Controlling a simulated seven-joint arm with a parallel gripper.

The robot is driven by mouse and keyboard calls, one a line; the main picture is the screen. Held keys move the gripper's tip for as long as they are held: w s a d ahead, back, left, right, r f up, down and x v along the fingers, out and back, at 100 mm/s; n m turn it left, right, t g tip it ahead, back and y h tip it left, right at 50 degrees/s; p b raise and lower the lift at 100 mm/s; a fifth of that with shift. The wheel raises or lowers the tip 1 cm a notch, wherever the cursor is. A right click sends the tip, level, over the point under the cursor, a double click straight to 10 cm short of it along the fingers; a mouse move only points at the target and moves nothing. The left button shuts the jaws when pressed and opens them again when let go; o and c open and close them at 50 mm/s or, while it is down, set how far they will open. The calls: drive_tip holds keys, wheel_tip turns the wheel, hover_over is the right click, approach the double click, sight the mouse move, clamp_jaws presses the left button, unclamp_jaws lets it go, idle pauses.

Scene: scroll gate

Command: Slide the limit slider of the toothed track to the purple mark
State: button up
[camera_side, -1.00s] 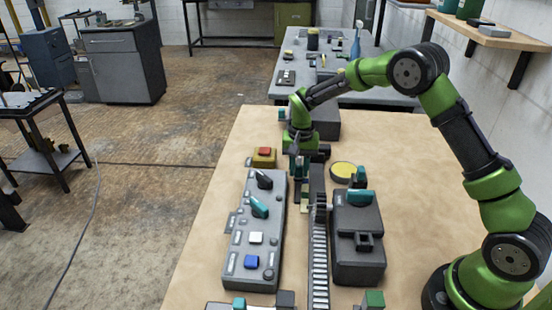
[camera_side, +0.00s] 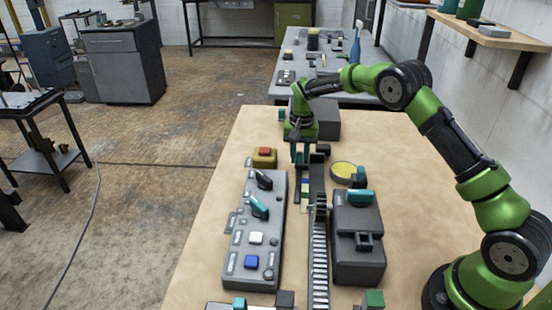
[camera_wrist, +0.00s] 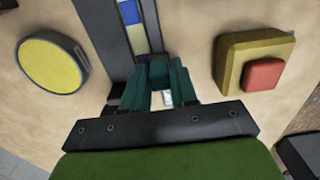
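The toothed track (camera_side: 319,255) is a long dark rail with pale teeth, running away from the side camera. Beside its far part lies a narrow strip with coloured marks; a blue or violet mark (camera_wrist: 128,12) and a pale yellowish mark (camera_wrist: 137,38) show in the wrist view. My gripper (camera_side: 299,157) points down over the far end of this strip. In the wrist view a dark teal block (camera_wrist: 160,74), apparently the limit slider's handle, fills the space between my fingers. The slider's base is mostly hidden.
A yellow box with a red button (camera_side: 264,157) stands left of my gripper. A yellow disc (camera_side: 343,170) lies to the right. A grey lever panel (camera_side: 240,268) and a dark box (camera_side: 345,262) flank the track. Open tabletop lies at the far left.

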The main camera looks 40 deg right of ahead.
drive_tip(key=shift+o, duration=0.5)
drive_tip(key=shift+w+d, duration=0.15)
drive_tip(key=shift+d, duration=0.05)
drive_tip(key=shift+r, duration=0.15)
wheel_tip(320, 180, up, 17)
drive_tip(key=s+a+r+n+t, duration=0.1)
drive_tip(key=s+a+t, duration=0.1)
drive_tip(key=s, duration=0.8)
drive_tip(key=s+a+r+n+t+y, duration=0.1)
drive_tip(key=s+a+r+n+t, duration=0.1)
drive_tip(key=s, duration=0.9)
drive_tip(key=s+a+r+n+t, duration=0.2)
drive_tip(key=s+a, duration=0.3)
drive_tip(key=s, duration=0.5)
drive_tip(key=shift+s+a+t+y, duration=0.3)
drive_tip(key=shift+a+t+y, duration=0.1)
drive_tip(key=shift+t, duration=0.3)
